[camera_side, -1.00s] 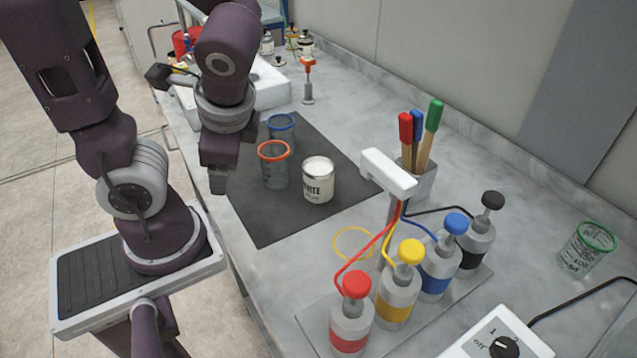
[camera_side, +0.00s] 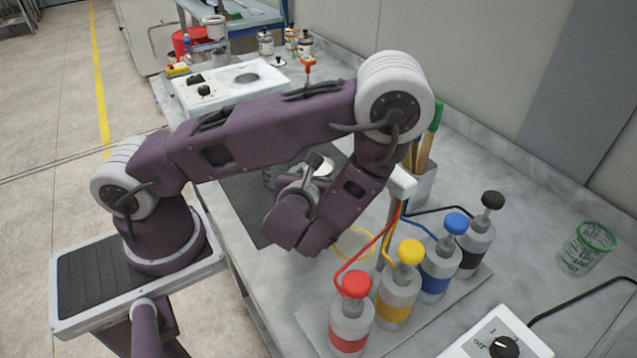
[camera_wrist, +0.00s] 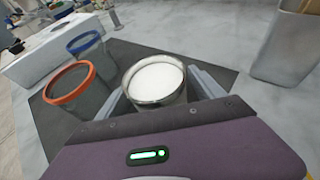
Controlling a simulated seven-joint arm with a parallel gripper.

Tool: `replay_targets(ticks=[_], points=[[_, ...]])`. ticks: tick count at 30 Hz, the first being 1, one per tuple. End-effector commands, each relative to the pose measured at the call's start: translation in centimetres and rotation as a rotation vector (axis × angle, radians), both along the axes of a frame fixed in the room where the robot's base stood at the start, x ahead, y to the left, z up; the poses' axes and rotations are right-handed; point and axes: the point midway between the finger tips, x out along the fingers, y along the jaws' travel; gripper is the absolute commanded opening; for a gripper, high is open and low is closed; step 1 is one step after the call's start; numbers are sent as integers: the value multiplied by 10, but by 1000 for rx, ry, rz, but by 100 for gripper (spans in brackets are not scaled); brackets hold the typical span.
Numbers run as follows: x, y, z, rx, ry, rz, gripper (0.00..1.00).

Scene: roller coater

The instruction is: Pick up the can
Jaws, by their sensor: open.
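The can (camera_wrist: 156,84) is an open-topped metal can with white contents, upright on the dark mat (camera_wrist: 119,51). In the wrist view it lies between the two grey fingers of my gripper (camera_wrist: 161,88). The fingers are open, one on each side of the can; I cannot tell whether either touches it. In the side view my arm hides most of the can, and only part of its pale top (camera_side: 325,165) shows.
An orange-rimmed cup (camera_wrist: 68,84) and a blue-rimmed cup (camera_wrist: 84,42) stand left of the can in the wrist view. Pump bottles in red (camera_side: 352,325), yellow (camera_side: 398,295), blue and black stand right of my arm, with hoses to a white dispenser head (camera_side: 403,183).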

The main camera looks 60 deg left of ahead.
Motion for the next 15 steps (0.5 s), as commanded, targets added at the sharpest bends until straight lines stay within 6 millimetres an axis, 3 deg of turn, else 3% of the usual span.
replay_targets(ticks=[8,15], points=[[6,6,-3,-1,-1,0,77],[6,6,-3,0,0,1,32]])
